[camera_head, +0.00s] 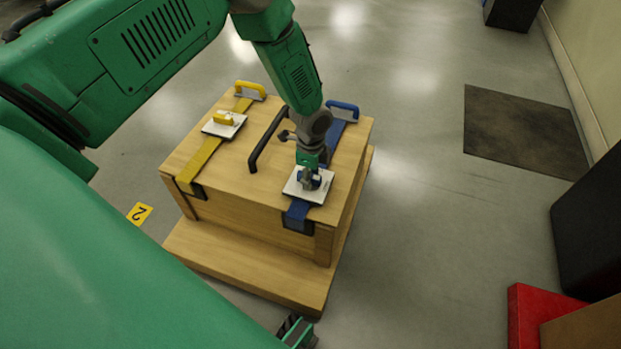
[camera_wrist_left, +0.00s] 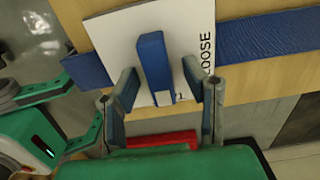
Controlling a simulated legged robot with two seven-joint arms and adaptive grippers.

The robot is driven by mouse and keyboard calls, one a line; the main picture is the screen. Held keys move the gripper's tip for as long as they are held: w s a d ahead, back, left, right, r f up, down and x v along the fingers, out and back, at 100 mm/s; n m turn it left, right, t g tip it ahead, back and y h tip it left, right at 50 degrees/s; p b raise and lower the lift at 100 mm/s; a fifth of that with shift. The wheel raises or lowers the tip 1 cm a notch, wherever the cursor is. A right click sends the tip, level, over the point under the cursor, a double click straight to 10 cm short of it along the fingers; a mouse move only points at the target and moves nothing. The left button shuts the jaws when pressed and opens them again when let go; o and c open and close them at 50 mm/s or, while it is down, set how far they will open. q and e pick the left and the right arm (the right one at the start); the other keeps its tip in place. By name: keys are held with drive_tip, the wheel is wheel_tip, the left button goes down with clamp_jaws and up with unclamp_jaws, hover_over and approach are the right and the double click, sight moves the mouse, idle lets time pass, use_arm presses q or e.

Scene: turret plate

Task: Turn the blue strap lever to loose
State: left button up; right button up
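The blue strap lever (camera_wrist_left: 155,62) sits on a white plate (camera_wrist_left: 185,22) marked LOOSE along its right side in the left wrist view. The lever lies crosswise to the blue strap (camera_wrist_left: 268,36) in that picture. My left gripper (camera_wrist_left: 158,82) is open, with one finger on each side of the lever and gaps visible. In the head view, my left gripper (camera_head: 308,182) is over the white plate (camera_head: 291,191) and hides most of the lever. Part of what appears to be my right gripper (camera_head: 297,330) shows at the bottom edge; its opening is unclear.
A wooden crate (camera_head: 255,205) carries the straps. A yellow lever (camera_head: 224,118) sits on its own plate on the yellow strap (camera_head: 200,160). A black handle (camera_head: 265,142) stands between the straps. A red box (camera_head: 535,315) is at lower right.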

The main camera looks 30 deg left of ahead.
use_arm(q)
drive_tip(key=shift+a+f, duration=0.1)
drive_tip(key=shift+a, duration=0.1)
drive_tip(key=shift+a+f, duration=0.1)
drive_tip(key=shift+a, duration=0.1)
clamp_jaws()
use_arm(e)
drive_tip(key=shift+a+r, duration=0.1)
drive_tip(key=shift+a, duration=0.15)
use_arm(q)
drive_tip(key=shift+d, duration=0.15)
